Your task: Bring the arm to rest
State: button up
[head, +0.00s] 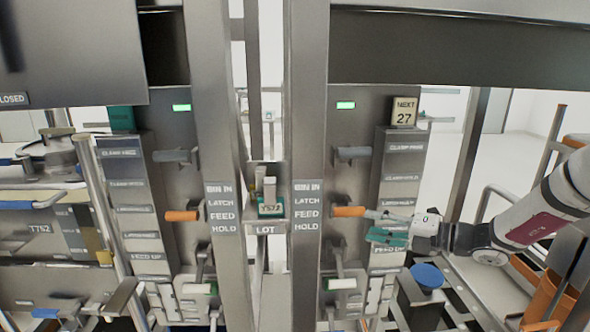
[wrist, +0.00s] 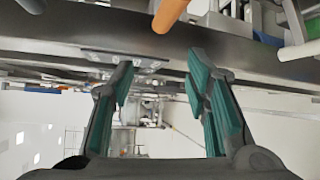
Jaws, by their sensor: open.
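My gripper (head: 383,226) is at the right of the head view, in front of the right-hand panel, with my arm reaching in from the right edge. Its teal-padded fingers are apart with nothing between them. The orange-ended handle (head: 349,211) of the right panel is just left of the fingers. The wrist view shows my gripper (wrist: 160,85) open from close up. An orange handle (wrist: 170,12) is at the top there, beyond the fingertips and apart from them.
Two metal posts marked LATCH, FEED and HOLD (head: 307,215) stand in the middle. The left panel has a matching orange handle (head: 182,215). A blue round knob (head: 427,276) is below my gripper. An orange bin (head: 540,290) is at lower right.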

jog(key=s+a+r+n+g+h, duration=0.3)
jog(key=s+a+n+g, duration=0.15)
jog(key=s+n, duration=0.55)
jog(key=s+a+r+n+g+h, duration=0.3)
jog(key=s+a+n, duration=0.3)
jog(key=s+n, duration=0.45)
jog(key=s+d+r+n+t+h, duration=0.1)
jog(key=s+d+r+n+h, duration=0.1)
jog(key=s+n, duration=0.4)
jog(key=s+d+r+n+t+h, duration=0.2)
jog(key=s+n, duration=0.5)
jog(key=n, duration=0.7)
jog(key=shift+s+d+r+h, duration=0.15)
jog(key=shift+d+r+h, duration=0.6)
jog(key=shift+d+h, duration=0.55)
jog(key=shift+a+n, duration=0.2)
jog(key=shift+n, duration=0.05)
